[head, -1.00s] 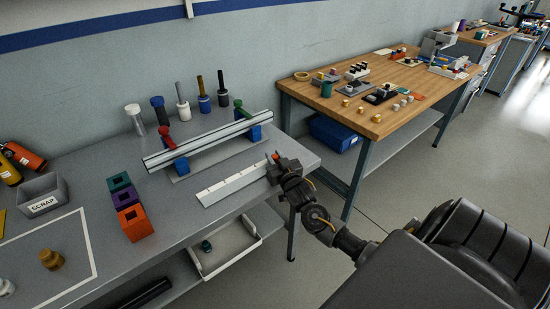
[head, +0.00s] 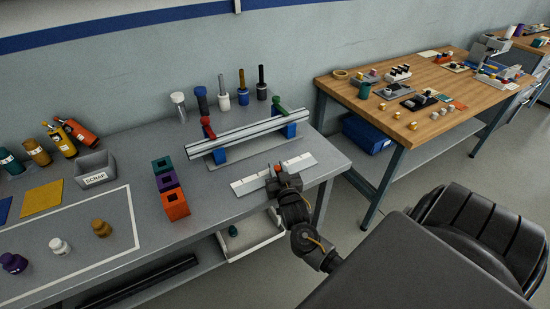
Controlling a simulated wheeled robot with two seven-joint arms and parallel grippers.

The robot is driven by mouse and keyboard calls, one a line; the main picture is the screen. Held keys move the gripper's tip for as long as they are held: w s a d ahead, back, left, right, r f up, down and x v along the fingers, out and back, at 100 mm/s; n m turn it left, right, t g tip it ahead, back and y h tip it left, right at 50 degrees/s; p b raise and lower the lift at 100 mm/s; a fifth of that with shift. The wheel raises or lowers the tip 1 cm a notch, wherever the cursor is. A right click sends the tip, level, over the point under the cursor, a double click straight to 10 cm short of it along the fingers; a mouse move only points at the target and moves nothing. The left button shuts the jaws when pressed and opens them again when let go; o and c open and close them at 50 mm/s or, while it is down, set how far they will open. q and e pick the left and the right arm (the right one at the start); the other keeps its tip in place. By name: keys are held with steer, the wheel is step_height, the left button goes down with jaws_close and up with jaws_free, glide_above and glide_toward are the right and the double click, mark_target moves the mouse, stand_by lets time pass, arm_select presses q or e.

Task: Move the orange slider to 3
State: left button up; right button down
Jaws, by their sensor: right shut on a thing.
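The orange slider (head: 278,167) shows as a small orange-red tip just behind my right gripper's fingers. It is on a long pale scale strip (head: 247,185) with dark tick marks, lying on the grey bench. The slider is a little right of the strip's middle, and the strip runs on past it to the right. The numbers on the strip are too small to read. My right gripper (head: 281,173) reaches in from the front right and is shut on the slider; its fingers hide most of it. My left gripper is out of view.
Behind the strip stands a metal rail (head: 235,134) on blue supports with red and green clamps. Orange, purple and green square blocks (head: 175,206) stand to the left, near a scrap bin (head: 96,169). A wooden table (head: 450,85) stands at the right.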

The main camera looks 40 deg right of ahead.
steer(key=shift+d, duration=0.15)
steer(key=c, duration=1.2)
jaws_free()
steer(key=shift+c, duration=0.2)
steer(key=b+v, duration=0.1)
steer(key=v, duration=1)
steer(key=shift+w, duration=0.1)
